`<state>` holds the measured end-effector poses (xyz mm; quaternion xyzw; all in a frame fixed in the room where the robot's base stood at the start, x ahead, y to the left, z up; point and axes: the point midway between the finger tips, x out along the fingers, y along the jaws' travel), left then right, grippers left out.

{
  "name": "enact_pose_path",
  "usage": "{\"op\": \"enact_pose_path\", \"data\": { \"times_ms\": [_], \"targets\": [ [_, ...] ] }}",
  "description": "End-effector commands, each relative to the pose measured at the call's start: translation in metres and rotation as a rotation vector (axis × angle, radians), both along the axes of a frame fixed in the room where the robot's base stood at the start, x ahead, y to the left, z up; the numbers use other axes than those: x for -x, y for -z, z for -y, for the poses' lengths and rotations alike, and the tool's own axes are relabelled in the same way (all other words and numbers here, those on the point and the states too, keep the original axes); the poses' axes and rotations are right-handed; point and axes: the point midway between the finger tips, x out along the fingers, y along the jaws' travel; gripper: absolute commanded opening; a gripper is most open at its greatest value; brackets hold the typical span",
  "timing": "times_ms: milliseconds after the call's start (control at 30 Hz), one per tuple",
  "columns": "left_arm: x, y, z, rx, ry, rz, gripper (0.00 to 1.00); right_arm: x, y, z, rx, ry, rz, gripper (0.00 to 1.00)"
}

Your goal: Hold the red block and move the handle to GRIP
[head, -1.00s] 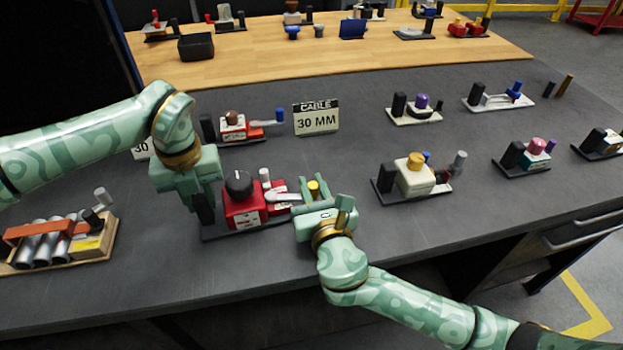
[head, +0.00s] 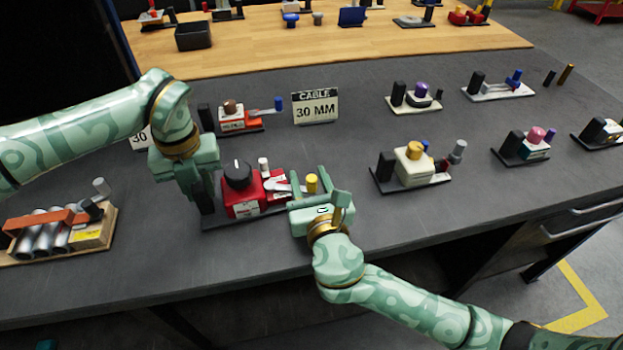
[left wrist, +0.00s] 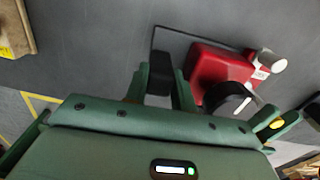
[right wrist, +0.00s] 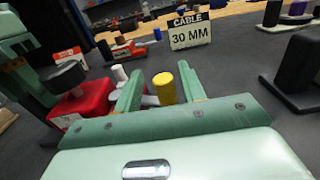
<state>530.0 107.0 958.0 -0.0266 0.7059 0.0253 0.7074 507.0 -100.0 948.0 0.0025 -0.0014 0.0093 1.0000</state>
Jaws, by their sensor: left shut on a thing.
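The red block (head: 240,199) sits on a dark base plate near the table's front edge, with a black round knob (head: 237,174) on top. A pale handle (head: 284,187) runs from it to the right, towards a yellow knob (head: 312,183). My left gripper (left wrist: 160,82) is shut on a black upright post (left wrist: 161,66) at the base's left end, beside the red block. My right gripper (right wrist: 160,88) is open; the yellow knob also shows between its fingers in the right wrist view (right wrist: 164,90), not clearly touched. No GRIP marking is readable.
A cream device with a yellow cap (head: 414,165) stands to the right. A smaller red device (head: 238,121) and the "CABLE 30 MM" sign (head: 315,107) stand behind. A wooden tray with metal cylinders (head: 107,232) is at left.

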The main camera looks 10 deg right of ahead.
Motion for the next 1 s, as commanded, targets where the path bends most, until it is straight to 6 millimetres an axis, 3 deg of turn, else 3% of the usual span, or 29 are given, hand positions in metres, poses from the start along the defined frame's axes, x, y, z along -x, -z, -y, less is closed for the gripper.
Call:
{"op": "enact_pose_path", "data": {
  "times_ms": [333,733,1000],
  "targets": [
    [0.003,0.006,-0.001,-0.004,0.002,-0.010,0.00,0.008,0.003,0.002,0.003,0.004,-0.003,0.40],
    [0.003,0.006,-0.001,-0.005,0.002,-0.010,0.00,0.094,0.003,0.003,0.002,0.003,-0.005,0.40],
    [0.003,0.006,-0.001,-0.005,0.001,-0.010,0.00,0.120,0.002,0.003,0.002,0.003,0.000,0.40]
  ]
}}
